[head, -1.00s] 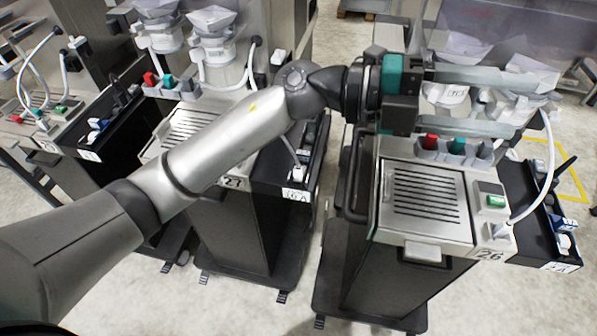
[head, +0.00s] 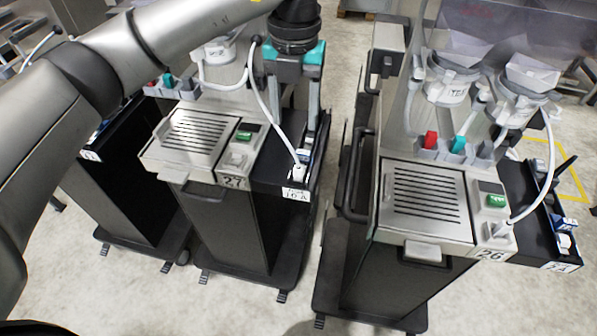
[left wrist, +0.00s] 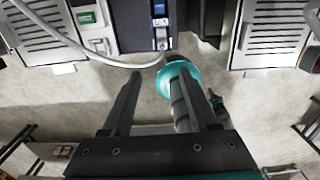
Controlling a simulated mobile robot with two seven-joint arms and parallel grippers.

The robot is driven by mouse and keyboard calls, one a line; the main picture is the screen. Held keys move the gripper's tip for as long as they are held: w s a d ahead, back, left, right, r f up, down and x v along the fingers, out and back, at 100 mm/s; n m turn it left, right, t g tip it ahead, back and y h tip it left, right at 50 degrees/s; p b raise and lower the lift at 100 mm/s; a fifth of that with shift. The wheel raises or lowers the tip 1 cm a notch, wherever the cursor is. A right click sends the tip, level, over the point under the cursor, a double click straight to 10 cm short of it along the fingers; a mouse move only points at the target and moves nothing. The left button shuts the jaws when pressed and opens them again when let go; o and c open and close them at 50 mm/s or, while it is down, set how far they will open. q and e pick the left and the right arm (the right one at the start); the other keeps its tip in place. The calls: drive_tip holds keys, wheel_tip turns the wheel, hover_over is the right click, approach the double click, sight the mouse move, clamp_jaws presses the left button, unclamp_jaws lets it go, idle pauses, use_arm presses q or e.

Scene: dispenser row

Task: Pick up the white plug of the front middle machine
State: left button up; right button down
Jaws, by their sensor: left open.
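The middle machine (head: 205,190), labelled 27, has a black side tray (head: 262,178). The white plug (head: 299,171) sits at the front end of this tray, above its label, with a white cable running up from it. In the left wrist view, the plug (left wrist: 162,42) appears at the top centre, beyond the fingertips. My left gripper (head: 293,118) points down over the tray, behind and above the plug. Its two fingers are apart with nothing held between them; in the left wrist view the open gripper (left wrist: 157,82) shows floor between the fingers. My right gripper is not in view.
The white cable (head: 272,115) hangs close to my left finger. A blue-and-white item (head: 306,150) sits in the tray behind the plug. Machine 26 (head: 425,200) stands to the right, with a floor gap between. Another machine's black tray (head: 110,150) is at left.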

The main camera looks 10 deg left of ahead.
use_arm(q)
hover_over(298, 167)
drive_tip(key=f, duration=0.7)
drive_tip(key=shift+s+a+f, duration=0.15)
drive_tip(key=shift+s+f, duration=0.15)
drive_tip(key=shift+f, duration=0.05)
drive_tip(key=f, duration=0.5)
drive_tip(key=shift+w+d+f, duration=0.2)
drive_tip(key=shift+w+f, duration=0.1)
clamp_jaws()
